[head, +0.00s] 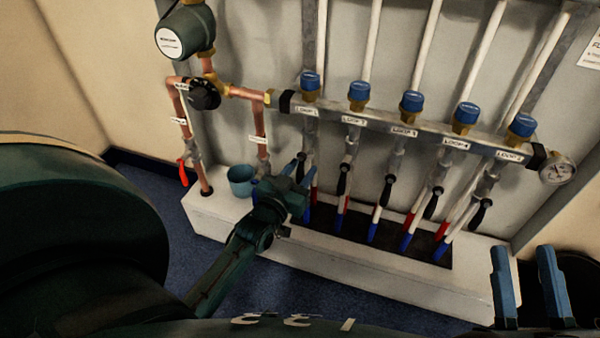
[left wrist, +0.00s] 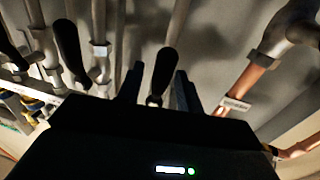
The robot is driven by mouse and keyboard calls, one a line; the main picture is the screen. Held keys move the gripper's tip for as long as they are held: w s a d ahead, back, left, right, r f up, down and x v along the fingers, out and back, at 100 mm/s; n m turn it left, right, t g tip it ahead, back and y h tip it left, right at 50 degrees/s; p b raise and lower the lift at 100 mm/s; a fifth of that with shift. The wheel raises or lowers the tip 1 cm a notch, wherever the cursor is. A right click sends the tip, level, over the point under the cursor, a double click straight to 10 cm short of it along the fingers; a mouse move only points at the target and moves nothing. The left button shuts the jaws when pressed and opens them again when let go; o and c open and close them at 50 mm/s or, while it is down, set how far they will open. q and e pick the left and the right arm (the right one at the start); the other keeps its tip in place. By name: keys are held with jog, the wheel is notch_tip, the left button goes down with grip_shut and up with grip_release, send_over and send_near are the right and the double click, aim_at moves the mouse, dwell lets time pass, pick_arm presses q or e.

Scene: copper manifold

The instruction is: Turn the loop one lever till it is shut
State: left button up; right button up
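The loop one lever is a black handle (head: 301,161) under the LOOP 1 label (head: 306,108) on the manifold. It points down along its pipe, and its lower part is hidden by my left gripper in the head view. My left gripper (head: 298,174) is at the lever. In the left wrist view, the black lever (left wrist: 164,72) stands between the two open fingers of the left gripper (left wrist: 159,88), with a visible gap on each side. My right gripper (head: 527,285) is open and empty at the lower right of the head view.
Several similar black levers hang to the right, the nearest being loop two's (head: 343,180). Copper pipes (head: 260,132) and a red lever (head: 183,173) are to the left. A blue bucket (head: 241,182) stands on the white plinth (head: 350,257). A gauge (head: 557,171) ends the manifold.

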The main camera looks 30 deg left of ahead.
pick_arm(q)
jog(key=shift+c, duration=0.2)
grip_shut()
dwell(0.3)
